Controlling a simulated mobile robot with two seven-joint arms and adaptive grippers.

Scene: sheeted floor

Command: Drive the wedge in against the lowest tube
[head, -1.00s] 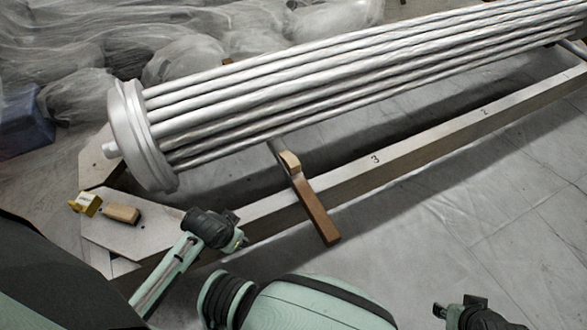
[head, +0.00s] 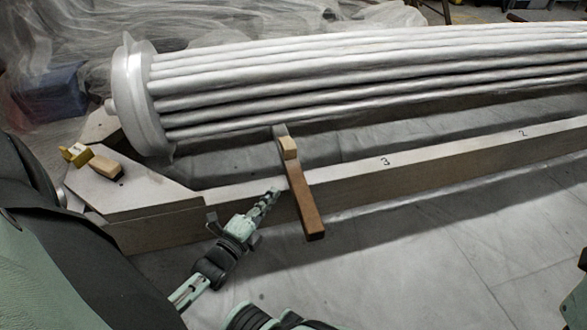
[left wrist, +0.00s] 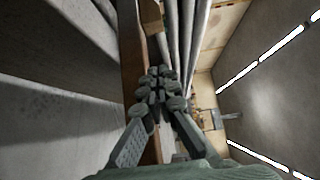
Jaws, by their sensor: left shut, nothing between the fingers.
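The bundle of long grey tubes (head: 330,85) slopes across the back, held at its left end by a round pale plate (head: 135,100). A small tan wooden block, seemingly the wedge (head: 289,147), sits on the far part of a brown wooden bar (head: 305,205), close to the lowest tube (head: 220,128); contact cannot be told. My left gripper (head: 270,197) is shut and empty, just left of the brown bar near the beam. In the left wrist view its fingers (left wrist: 160,85) meet in front of the bar (left wrist: 131,55), with the tan block (left wrist: 151,15) beyond.
A long numbered beam (head: 420,162) runs under the bar, along the tubes. Another tan block (head: 105,167) and a yellow item (head: 75,153) lie on the plate (head: 125,190) at left. Plastic sheeting (head: 230,25) covers things behind.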

